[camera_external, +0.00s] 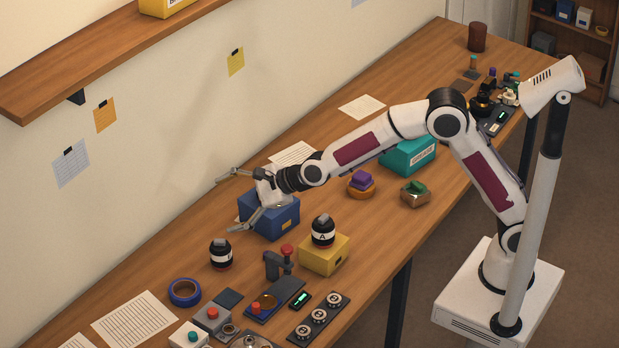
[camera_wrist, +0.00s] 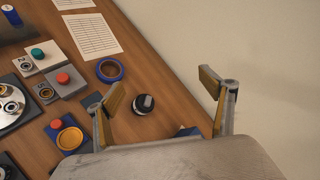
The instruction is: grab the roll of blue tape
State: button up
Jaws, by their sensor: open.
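The roll of blue tape (camera_external: 184,301) lies flat on the wooden table, at the lower left in the external view. It also shows in the wrist view (camera_wrist: 110,81), left of and beyond my fingers. My gripper (camera_external: 226,205) is open and empty, raised above the table near the blue box, with its fingers spread wide. In the wrist view the two fingers of my gripper (camera_wrist: 162,90) frame table and wall. The tape is apart from the gripper and not between the fingers.
A black jar with a white band (camera_external: 221,256) stands between my gripper and the tape. A blue box (camera_external: 277,222) is under my wrist. A yellow box (camera_external: 325,258) bears another jar. Button blocks (camera_external: 211,321) stand right of the tape, paper (camera_external: 134,320) left. The wall runs behind.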

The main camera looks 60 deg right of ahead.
aim_at(174, 292)
jog(key=w+a+f+m, duration=0.1)
jog(key=a+f+m, duration=0.1)
jog(key=a+f, duration=0.2)
jog(key=w+a+f+m+t, duration=0.1)
jog(key=a+f+m, duration=0.2)
jog(key=a+f, duration=0.1)
jog(key=w+a+f+m, duration=0.1)
jog(key=a+f+m, duration=0.2)
jog(key=a+f, duration=0.2)
jog(key=shift+f+t+y, duration=0.3)
jog(key=shift+f+t, duration=0.1)
jog(key=shift+f, duration=0.15)
jog(key=shift+a+f+m, duration=0.4)
jog(key=shift+f+m, duration=0.15)
jog(key=shift+m, duration=0.05)
jog(key=shift+f, duration=1.75)
jog(key=shift+f, duration=0.1)
jog(key=shift+f, duration=1.75)
jog(key=shift+x, duration=1.4)
